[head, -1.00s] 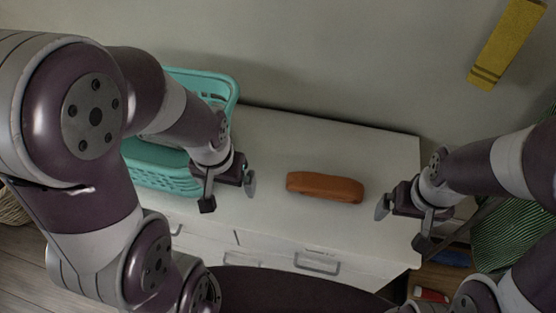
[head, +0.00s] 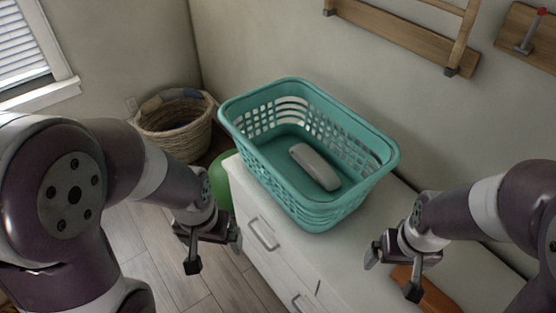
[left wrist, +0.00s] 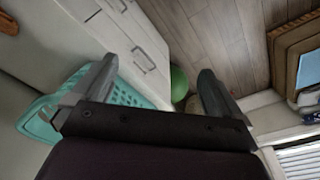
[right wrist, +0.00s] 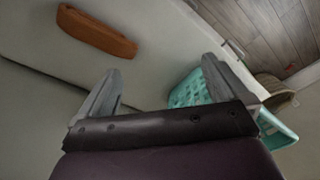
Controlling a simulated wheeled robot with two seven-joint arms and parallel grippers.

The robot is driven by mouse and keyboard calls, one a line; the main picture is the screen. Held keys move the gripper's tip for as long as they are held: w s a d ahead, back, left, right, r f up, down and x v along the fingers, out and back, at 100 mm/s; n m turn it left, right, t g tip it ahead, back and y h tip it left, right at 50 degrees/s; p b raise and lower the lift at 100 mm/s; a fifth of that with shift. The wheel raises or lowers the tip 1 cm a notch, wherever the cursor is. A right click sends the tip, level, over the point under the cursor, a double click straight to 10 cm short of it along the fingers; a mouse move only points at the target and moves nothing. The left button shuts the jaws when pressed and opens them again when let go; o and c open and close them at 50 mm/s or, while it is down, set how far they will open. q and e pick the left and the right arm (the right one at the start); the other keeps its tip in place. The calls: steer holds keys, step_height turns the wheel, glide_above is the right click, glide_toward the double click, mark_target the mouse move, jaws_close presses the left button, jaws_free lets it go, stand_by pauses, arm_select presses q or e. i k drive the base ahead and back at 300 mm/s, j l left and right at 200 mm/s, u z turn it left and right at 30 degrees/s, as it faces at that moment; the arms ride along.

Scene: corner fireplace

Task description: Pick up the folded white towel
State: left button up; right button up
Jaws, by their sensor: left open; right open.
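A folded greyish-white cloth-like bundle (head: 315,167), which may be the towel, lies inside the teal laundry basket (head: 372,180) on the white dresser (head: 257,213). My left gripper (head: 214,256) is open and empty, in front of the dresser and left of the basket. The left wrist view also shows its open fingers (left wrist: 152,85). My right gripper (head: 390,280) is open and empty, to the right of the basket over the dresser. Its spread fingers show in the right wrist view (right wrist: 160,85), with the basket (right wrist: 187,92) beyond the right finger.
An orange-brown folded item (head: 428,292) lies on the dresser, partly behind my right gripper; the right wrist view shows it whole (right wrist: 96,31). A woven basket (head: 176,127) and a green round object (head: 221,180) stand on the floor at left. A wooden rack (head: 400,37) hangs on the wall.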

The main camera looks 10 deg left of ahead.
mark_target(312, 163)
steer(key=i+j+z, duration=0.2)
steer(key=j, duration=1)
steer(key=j+z, duration=0.15)
steer(key=j, duration=1)
steer(key=i+j+z, duration=0.1)
steer(key=i, duration=0.45)
steer(key=i+j+z, duration=0.1)
steer(key=i+j, duration=0.15)
steer(key=i, duration=0.3)
